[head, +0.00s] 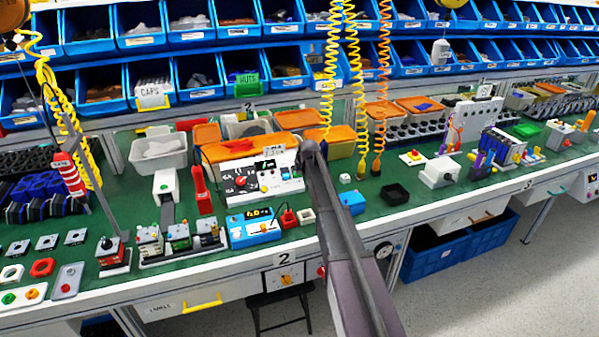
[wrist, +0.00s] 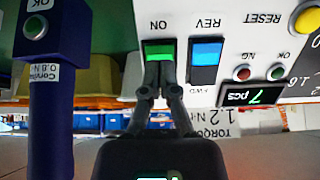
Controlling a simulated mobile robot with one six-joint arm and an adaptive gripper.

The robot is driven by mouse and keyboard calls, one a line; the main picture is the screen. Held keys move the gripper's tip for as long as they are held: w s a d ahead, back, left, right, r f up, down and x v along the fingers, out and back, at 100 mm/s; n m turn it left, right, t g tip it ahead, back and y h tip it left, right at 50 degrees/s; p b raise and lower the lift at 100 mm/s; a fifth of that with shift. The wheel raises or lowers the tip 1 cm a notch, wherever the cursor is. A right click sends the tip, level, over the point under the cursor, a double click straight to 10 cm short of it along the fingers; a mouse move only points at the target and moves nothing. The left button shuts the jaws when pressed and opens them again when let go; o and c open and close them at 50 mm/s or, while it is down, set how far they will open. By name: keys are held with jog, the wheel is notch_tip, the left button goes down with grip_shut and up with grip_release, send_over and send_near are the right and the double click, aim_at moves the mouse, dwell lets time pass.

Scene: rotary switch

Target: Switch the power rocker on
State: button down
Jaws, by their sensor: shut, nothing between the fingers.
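In the wrist view, the power rocker (wrist: 160,48) is a green-faced switch in a dark frame on a white panel, with ON printed upside down by it. My gripper (wrist: 158,74) is shut and empty. Its fingertips overlap the lower part of this rocker; whether they press on it or hover just before it I cannot tell. They cover part of the rocker's lower half. In the head view, a white control box (head: 250,198) stands on the green bench, just left of the end of my arm.
A blue rocker (wrist: 207,53) marked REV sits close beside the green one. A counter display (wrist: 252,95), small lamps and a yellow RESET button (wrist: 307,19) lie further right. A blue upright tool (wrist: 42,90) stands at left. Yellow coiled hoses (head: 331,60) hang near my arm.

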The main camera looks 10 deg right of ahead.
jog(key=shift+r, duration=0.15)
dwell(0.4)
jog(key=shift+s+r+p, duration=0.55)
jog(key=shift+s+p, duration=0.1)
jog(key=shift+s, duration=0.05)
jog(key=s+f+p+v, duration=0.1)
jog(key=s+p+v, duration=0.1)
jog(key=p+v, duration=0.6)
jog(key=v, duration=0.3)
jog(key=shift+s+d, duration=0.2)
jog(key=shift+s, duration=0.1)
jog(key=s+a+f+g, duration=0.1)
jog(key=s+a+g, duration=0.1)
jog(key=s, duration=0.9)
jog(key=s+a+f+g, duration=0.1)
jog(key=s+a+g, duration=0.1)
jog(key=s, duration=0.9)
jog(key=s+a+f+m+g, duration=0.1)
jog(key=s+a+g, duration=0.2)
jog(key=s, duration=0.8)
jog(key=shift+s+a+f+h, duration=0.2)
jog(key=shift+s+a+h, duration=0.1)
jog(key=shift+h, duration=0.1)
